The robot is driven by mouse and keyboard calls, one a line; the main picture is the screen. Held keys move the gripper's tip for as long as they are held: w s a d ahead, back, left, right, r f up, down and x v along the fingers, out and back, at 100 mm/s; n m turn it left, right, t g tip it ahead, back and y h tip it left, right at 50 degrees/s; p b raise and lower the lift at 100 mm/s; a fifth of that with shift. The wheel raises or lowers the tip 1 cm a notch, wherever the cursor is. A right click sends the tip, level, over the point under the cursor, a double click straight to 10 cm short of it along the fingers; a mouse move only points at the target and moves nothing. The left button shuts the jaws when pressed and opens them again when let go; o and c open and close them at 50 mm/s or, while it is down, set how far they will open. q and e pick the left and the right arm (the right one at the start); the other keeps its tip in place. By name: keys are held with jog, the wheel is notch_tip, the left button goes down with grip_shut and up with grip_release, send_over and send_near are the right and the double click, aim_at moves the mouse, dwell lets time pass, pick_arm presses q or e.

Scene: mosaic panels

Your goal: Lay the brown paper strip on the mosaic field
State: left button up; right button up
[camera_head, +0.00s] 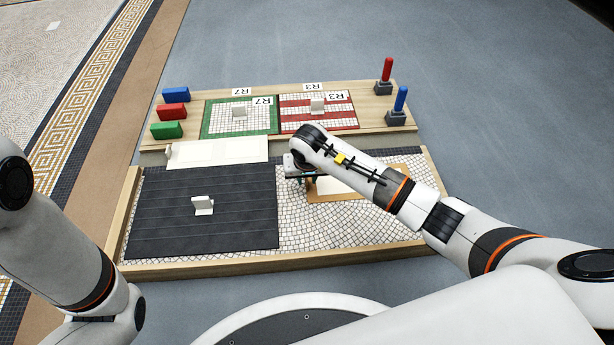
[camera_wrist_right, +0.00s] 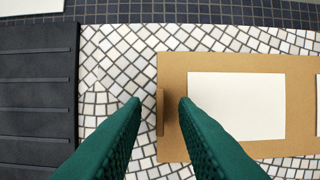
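The brown paper strip (camera_wrist_right: 215,62), with a white rectangle (camera_wrist_right: 236,105) on it, lies on the mosaic field (camera_wrist_right: 110,60). In the head view the strip (camera_head: 318,197) shows beside and partly behind my right arm, on the right part of the field (camera_head: 375,222). A small upright brown tab (camera_wrist_right: 160,112) stands at the strip's left edge. My right gripper (camera_wrist_right: 160,100) is open, with its green fingers on either side of the tab and a gap to each. In the head view the right gripper (camera_head: 302,177) is mostly hidden by its arm. My left gripper is out of view.
A dark ridged panel (camera_head: 240,222) with a white handle (camera_head: 202,205) covers the field's left part. Behind are a white strip (camera_head: 217,151), green panel R7 (camera_head: 211,126), red panel R3 (camera_head: 292,127), colored blocks (camera_head: 173,111), and red (camera_head: 387,70) and blue (camera_head: 401,98) tools.

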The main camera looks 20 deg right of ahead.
jog(key=p+v, duration=0.7)
jog(key=v, duration=0.5)
jog(key=shift+w, duration=0.1)
